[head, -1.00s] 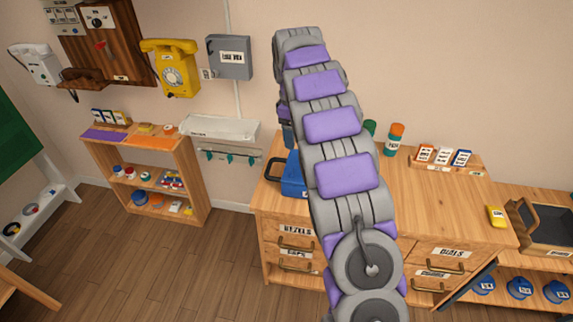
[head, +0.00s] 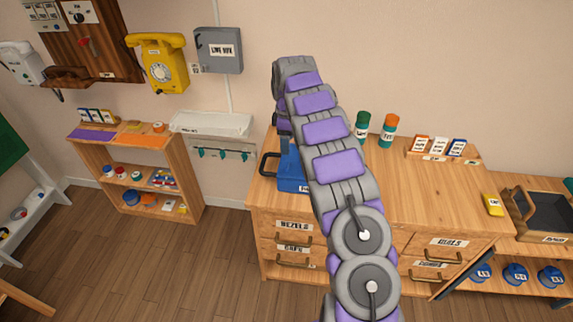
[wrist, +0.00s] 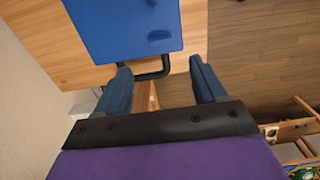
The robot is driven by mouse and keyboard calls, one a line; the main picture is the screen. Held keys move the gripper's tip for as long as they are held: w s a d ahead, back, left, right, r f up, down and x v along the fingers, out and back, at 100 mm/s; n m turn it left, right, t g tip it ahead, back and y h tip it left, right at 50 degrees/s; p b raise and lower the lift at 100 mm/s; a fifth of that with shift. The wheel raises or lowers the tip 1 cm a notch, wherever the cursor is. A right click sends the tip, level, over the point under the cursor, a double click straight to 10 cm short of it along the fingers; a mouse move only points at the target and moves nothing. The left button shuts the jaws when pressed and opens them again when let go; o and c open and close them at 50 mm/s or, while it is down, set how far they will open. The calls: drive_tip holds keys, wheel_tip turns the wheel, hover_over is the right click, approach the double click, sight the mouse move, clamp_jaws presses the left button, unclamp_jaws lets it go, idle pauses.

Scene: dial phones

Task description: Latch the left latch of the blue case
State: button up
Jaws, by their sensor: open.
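The blue case (head: 293,176) stands on the wooden cabinet top, partly hidden behind my arm in the head view. Its black handle (head: 266,166) sticks out on the left side. In the wrist view the blue case (wrist: 120,28) fills the top, with its black handle (wrist: 153,70) towards my gripper. My gripper (wrist: 158,80) is open, its two blue fingers apart and nothing clearly held between them. The handle lies between and just beyond the fingertips; I cannot tell whether they touch. I cannot make out the left latch in either view.
The wooden cabinet (head: 440,190) has free room on its right. A green bottle (head: 362,125) and an orange-capped bottle (head: 388,130) stand behind my arm. A white tray (head: 212,124) and a low shelf (head: 120,150) are to the left. A grey box (head: 218,50) hangs on the wall.

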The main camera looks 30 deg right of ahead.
sight(287, 165)
wheel_tip(287, 165, down, 10)
drive_tip(key=shift+f+b, duration=0.15)
drive_tip(key=shift+b, duration=0.9)
drive_tip(key=shift+c, duration=0.2)
drive_tip(key=c, duration=1)
